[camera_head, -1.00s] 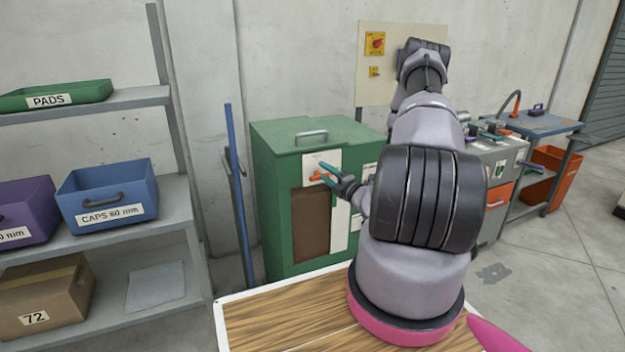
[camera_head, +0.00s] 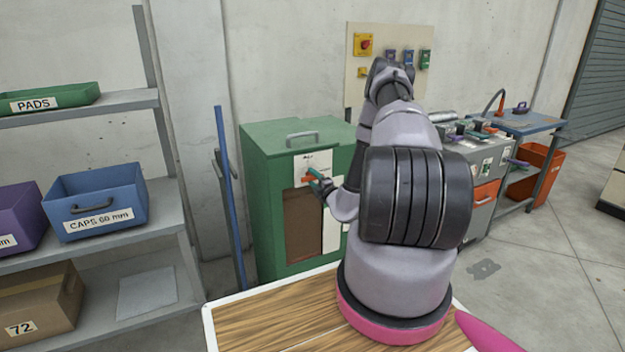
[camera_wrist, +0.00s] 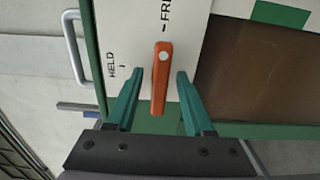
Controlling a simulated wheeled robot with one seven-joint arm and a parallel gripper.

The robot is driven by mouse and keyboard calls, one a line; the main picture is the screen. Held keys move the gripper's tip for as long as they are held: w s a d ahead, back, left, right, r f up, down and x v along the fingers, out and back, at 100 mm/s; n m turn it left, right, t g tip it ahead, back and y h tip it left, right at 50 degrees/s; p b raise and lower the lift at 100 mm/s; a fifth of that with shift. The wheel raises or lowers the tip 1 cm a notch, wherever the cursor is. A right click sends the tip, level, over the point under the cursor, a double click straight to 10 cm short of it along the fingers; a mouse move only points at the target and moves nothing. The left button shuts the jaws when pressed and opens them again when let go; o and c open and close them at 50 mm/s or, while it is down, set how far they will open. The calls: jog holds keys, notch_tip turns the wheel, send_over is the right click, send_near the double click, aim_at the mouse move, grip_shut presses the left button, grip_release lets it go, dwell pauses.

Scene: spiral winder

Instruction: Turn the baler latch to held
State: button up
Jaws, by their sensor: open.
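The baler latch (camera_wrist: 161,78) is an orange bar on a white plate (camera_wrist: 192,22). In the wrist view its long axis runs nearly straight up and down, with a pale round spot in its upper part. A FREE label with a tick is above it, and a HELD label with a tick is to its left. My gripper (camera_wrist: 160,75) is open, one teal finger on each side of the bar, with visible gaps on both sides. In the head view the latch (camera_head: 308,177) is partly hidden by the fingers, on the front of the green baler (camera_head: 262,200).
A brown panel (camera_head: 303,226) lies below the plate. A blue pole (camera_head: 231,200) stands left of the baler, beside shelves with bins (camera_head: 98,200). A grey bench (camera_head: 485,165) is to the right. A wooden-topped surface (camera_head: 270,325) is in front.

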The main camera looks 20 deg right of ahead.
jog(key=shift+w, duration=0.2)
grip_shut()
